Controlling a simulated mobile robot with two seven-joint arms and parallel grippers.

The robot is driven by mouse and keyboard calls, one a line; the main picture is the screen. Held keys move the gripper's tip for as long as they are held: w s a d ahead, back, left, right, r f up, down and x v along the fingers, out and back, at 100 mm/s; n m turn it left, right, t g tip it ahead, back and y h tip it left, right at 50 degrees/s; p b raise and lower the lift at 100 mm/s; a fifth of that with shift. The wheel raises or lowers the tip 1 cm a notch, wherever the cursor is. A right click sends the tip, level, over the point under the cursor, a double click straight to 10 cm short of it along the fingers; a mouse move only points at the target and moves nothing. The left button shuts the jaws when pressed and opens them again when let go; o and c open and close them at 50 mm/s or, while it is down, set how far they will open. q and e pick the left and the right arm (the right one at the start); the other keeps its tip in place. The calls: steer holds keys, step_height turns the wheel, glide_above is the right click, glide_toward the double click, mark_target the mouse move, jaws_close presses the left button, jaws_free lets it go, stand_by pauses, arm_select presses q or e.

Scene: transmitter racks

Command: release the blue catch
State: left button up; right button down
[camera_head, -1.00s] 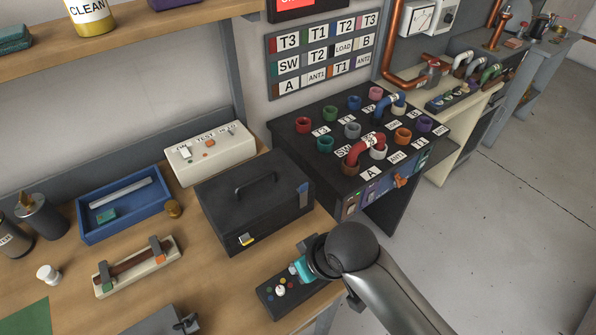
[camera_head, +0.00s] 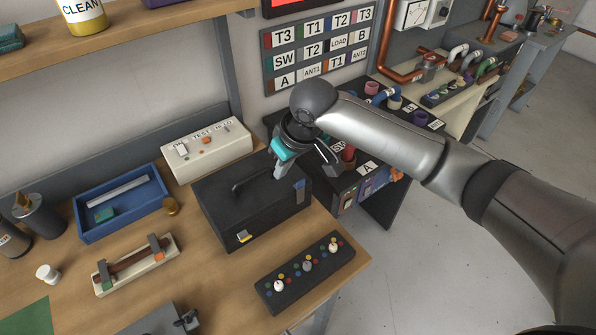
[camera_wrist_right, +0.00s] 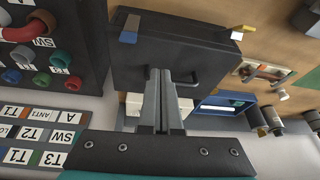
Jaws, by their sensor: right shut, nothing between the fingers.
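The black case (camera_head: 225,205) stands on the wooden bench, lid down, with a handle (camera_head: 255,172) on top. The blue catch (camera_head: 300,190) is on its front at the right end. A yellow catch (camera_head: 243,237) is at the left end. In the right wrist view the blue catch (camera_wrist_right: 130,29) is at upper left and the yellow catch (camera_wrist_right: 242,31) at upper right. My right gripper (camera_head: 279,172) is over the right part of the lid, fingers down. It also shows in the wrist view (camera_wrist_right: 158,75), shut and empty, apart from the blue catch. My left gripper is out of view.
A control panel with knobs (camera_head: 318,266) lies in front of the case. A white test box (camera_head: 208,150) and a blue tray (camera_head: 85,232) stand behind and left. The black rack with coloured sockets (camera_head: 345,200) is to the right, partly behind my arm.

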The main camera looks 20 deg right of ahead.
mark_target(299, 190)
steer(key=w+d+r+m+h, duration=0.1)
steer(key=w+d+r, duration=0.2)
steer(key=d, duration=0.1)
steer(key=shift+r, duration=0.4)
steer(key=shift+w, duration=0.1)
steer(key=x, duration=0.9)
steer(key=shift+a+f, duration=0.2)
steer(key=shift+d+f, duration=0.15)
steer(key=shift+f, duration=0.2)
steer(key=s, duration=0.1)
steer(key=s+d+p, duration=0.1)
steer(key=shift+s+r, duration=0.15)
steer(key=shift+s, duration=0.6)
